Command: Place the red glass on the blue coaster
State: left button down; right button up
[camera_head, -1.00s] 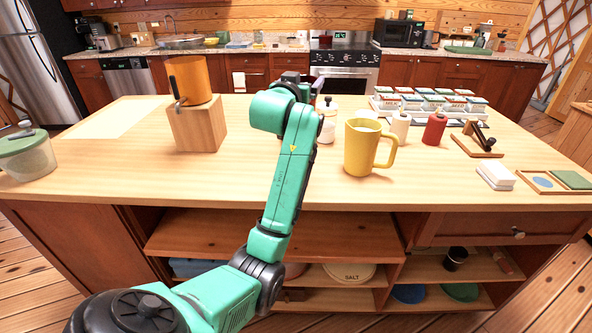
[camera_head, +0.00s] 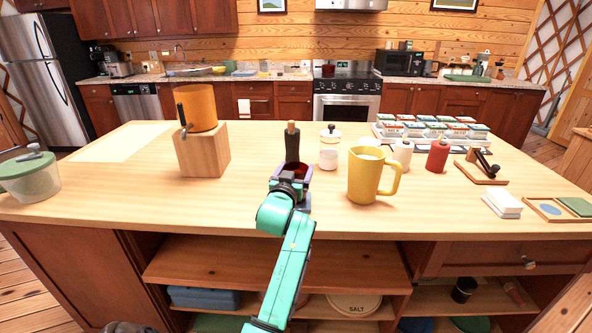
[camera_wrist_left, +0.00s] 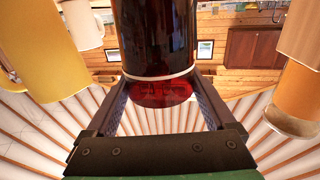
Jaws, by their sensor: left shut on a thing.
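My left gripper (camera_head: 291,178) is over the middle of the counter, shut on the red glass (camera_head: 289,173), mostly hidden by the fingers. In the left wrist view the glass (camera_wrist_left: 160,93) shows dark red and see-through between the two fingers (camera_wrist_left: 160,108). Whether it touches the counter cannot be told. A flat blue round coaster (camera_head: 549,209) lies in a shallow wooden tray (camera_head: 531,213) at the far right of the counter, beside a green square. My right gripper is not in view.
A black bottle (camera_head: 291,146) stands just behind my left gripper. A large yellow mug (camera_head: 364,178) stands to its right, between it and the tray. An orange pot (camera_head: 196,108) sits on a wooden block (camera_head: 203,153) at left.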

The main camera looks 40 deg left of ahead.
pick_arm(q)
jog(key=shift+f, duration=0.1)
grip_release()
jog(key=shift+s, duration=0.1)
jog(key=b+v, duration=0.1)
jog(key=v, duration=1.1)
jog(key=shift+b, duration=0.35)
